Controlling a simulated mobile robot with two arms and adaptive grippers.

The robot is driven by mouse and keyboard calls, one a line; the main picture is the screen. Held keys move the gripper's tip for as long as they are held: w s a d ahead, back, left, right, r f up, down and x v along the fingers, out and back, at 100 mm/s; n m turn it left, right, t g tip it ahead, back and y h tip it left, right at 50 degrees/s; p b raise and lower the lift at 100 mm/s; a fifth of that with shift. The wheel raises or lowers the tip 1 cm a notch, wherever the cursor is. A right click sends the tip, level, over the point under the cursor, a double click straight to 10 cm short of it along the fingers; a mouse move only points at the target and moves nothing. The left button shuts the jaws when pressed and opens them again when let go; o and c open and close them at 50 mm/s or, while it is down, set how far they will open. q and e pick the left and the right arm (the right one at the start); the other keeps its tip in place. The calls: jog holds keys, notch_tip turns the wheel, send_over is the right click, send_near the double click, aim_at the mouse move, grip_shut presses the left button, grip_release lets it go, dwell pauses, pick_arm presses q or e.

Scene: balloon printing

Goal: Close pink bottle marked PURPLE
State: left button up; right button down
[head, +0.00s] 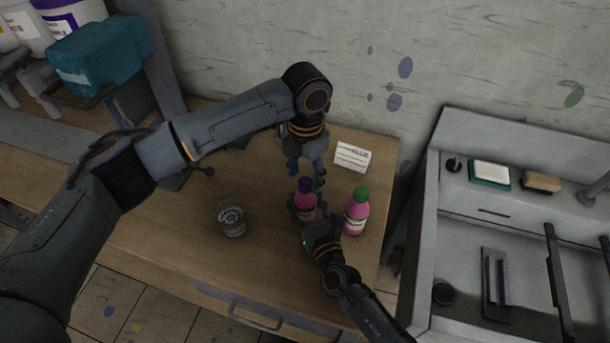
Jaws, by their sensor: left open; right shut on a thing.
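A pink bottle with a purple cap (305,198) stands upright on the wooden table. The cap sits on its top; I cannot tell how tightly. My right gripper (306,215) comes from the front and is shut on this bottle's body, covering its lower part. My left gripper (313,172) points down just above and behind the purple cap, with open fingers; I cannot tell if one touches it. The bottle's label is too small and covered to read. A second pink bottle with a green cap (356,214) stands just right of it.
A clear glass (232,219) stands left of the bottles. A white card (352,157) stands behind them near the wall. A grey sink unit (433,230) is right of the table (190,240). A teal box (100,60) is at the upper left.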

pick_arm(q)
notch_tip(320, 180, up, 4)
jog(key=shift+f, duration=0.25)
jog(key=shift+c, duration=0.4)
